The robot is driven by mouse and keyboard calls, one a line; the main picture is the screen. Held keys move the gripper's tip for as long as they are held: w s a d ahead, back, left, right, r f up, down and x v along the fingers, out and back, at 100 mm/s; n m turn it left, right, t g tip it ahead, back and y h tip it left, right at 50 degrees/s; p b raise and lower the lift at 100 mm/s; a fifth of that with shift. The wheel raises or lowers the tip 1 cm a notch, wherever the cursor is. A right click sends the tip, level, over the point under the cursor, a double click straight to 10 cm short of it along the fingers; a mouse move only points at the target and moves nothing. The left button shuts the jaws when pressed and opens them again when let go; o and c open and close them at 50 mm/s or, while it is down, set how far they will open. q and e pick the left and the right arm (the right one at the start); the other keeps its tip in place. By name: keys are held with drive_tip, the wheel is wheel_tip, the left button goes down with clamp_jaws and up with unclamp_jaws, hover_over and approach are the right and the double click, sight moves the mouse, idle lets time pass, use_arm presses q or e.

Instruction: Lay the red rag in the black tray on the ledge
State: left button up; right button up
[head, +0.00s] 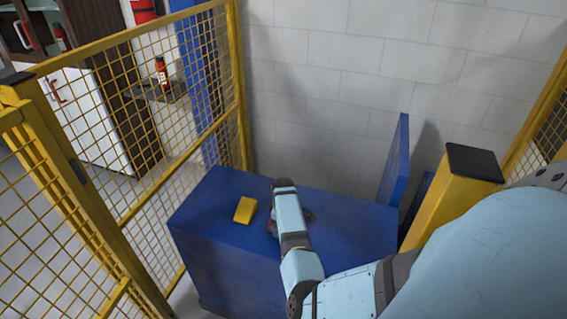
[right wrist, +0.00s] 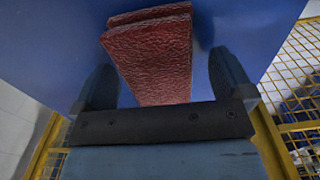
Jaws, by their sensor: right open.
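The red rag (right wrist: 155,55) is folded and lies on the blue surface in the right wrist view. It sits between the two spread fingers of my right gripper (right wrist: 162,70), with a gap on each side. In the head view my right gripper (head: 290,218) is low over the top of the blue box (head: 345,230), and my arm hides most of it and nearly all of the rag. I cannot make out a black tray in either view. My left gripper is not in view.
A yellow cloth or block (head: 245,210) lies on the blue box left of my right gripper. A blue panel (head: 395,162) stands upright at the box's right end. Yellow mesh fencing (head: 150,200) runs along the left. Beyond it a red bottle (head: 162,72) stands on a dark shelf (head: 172,91).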

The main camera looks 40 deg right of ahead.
drive_tip(key=shift+c, duration=0.5)
drive_tip(key=c, duration=1)
wheel_tip(320, 180, up, 11)
drive_tip(key=shift+f+p, duration=0.1)
drive_tip(key=shift+p, duration=0.35)
